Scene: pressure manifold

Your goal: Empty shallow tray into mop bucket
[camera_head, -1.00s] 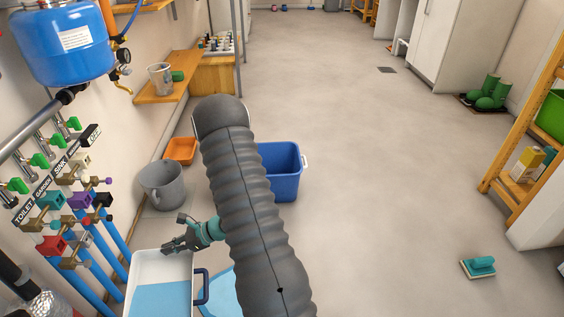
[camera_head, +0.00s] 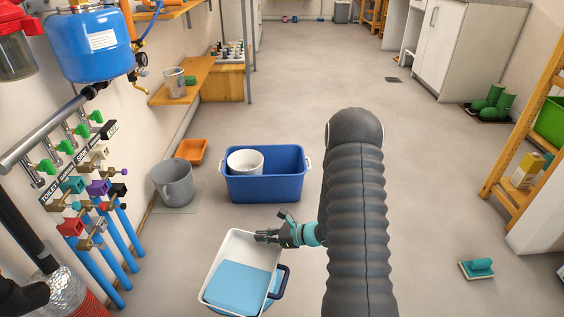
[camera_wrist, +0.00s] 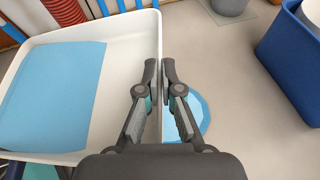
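The shallow white tray (camera_head: 236,245) holds light blue water (camera_head: 238,287) pooled toward its near end, with the far end bare. It also shows in the wrist view (camera_wrist: 125,38). My gripper (camera_head: 262,237) is at the tray's far right edge. In the wrist view its fingers (camera_wrist: 160,68) close from both sides on the tray's rim. The blue rectangular bucket (camera_head: 265,188), likely the mop bucket, stands on the floor beyond the tray, with a white round container (camera_head: 245,161) inside. The tray and bucket are apart.
A blue puddle (camera_wrist: 195,118) lies on the floor under and beside the tray. A grey bucket (camera_head: 173,184) and an orange tray (camera_head: 192,151) stand left of the blue bucket. Valves and blue pipes line the left wall. The floor to the right is mostly clear.

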